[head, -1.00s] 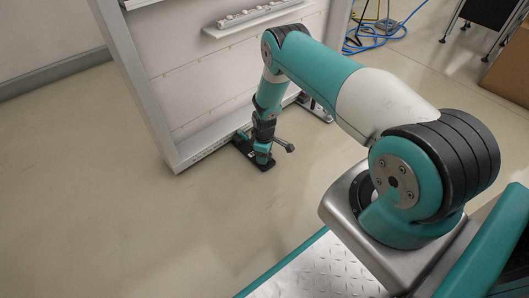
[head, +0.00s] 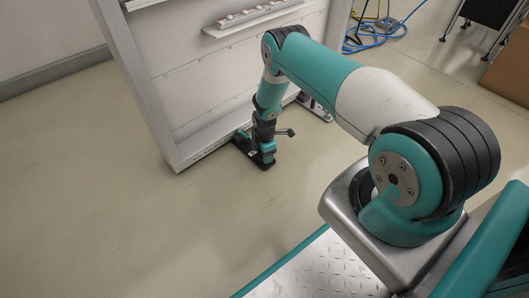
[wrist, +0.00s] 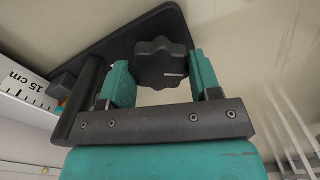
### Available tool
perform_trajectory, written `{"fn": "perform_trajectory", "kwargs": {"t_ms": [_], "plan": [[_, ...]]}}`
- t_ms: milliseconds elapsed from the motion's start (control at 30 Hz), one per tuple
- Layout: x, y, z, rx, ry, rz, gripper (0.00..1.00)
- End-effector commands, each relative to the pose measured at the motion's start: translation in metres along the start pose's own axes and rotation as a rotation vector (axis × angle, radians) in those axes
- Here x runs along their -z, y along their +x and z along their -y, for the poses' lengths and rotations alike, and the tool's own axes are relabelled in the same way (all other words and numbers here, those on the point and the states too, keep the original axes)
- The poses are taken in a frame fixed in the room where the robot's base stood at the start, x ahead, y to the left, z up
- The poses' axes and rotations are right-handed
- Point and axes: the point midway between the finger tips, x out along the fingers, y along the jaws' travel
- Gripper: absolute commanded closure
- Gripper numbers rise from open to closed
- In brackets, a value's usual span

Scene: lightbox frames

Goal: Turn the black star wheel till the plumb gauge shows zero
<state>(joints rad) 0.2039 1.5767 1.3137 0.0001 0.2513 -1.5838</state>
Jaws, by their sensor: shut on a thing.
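The black star wheel (wrist: 158,58), a lobed knob with a short pale mark, shows in the upper middle of the wrist view. My gripper (wrist: 163,76) has its two teal fingers on either side of the wheel, shut on it. In the head view my gripper (head: 267,155) points down at a black foot (head: 243,143) by the frame's lower corner; the wheel cannot be made out there. I cannot make out a plumb gauge reading.
A pale panel in a metal frame (head: 140,75) stands behind my gripper, with a narrow ledge (head: 255,18) on it. A second black foot (head: 315,106) lies farther right. Blue cables (head: 372,38) and a cardboard box (head: 508,70) are at the back right. The floor at left is clear.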

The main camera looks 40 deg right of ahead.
Motion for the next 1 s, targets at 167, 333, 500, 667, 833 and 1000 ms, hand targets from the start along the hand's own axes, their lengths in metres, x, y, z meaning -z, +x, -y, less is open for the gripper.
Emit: {"fn": "perform_trajectory", "kwargs": {"t_ms": [167, 333, 500, 667, 833, 1000], "plan": [[0.0, -0.0001, 0.0001, 0.0, -0.029, 0.0, 0.66], [0.0, 0.0, 0.0001, 0.0, -0.035, 0.0, 0.66], [0.0, 0.0, 0.0, 0.0, -0.034, 0.0, 0.66], [0.0001, 0.0, 0.0, 0.0, -0.034, 0.0, 0.24], [0.0001, 0.0, 0.0, 0.0, -0.033, 0.0, 0.17], [0.0, -0.0026, -0.0002, 0.0, -0.033, 0.0, 0.17]]}}
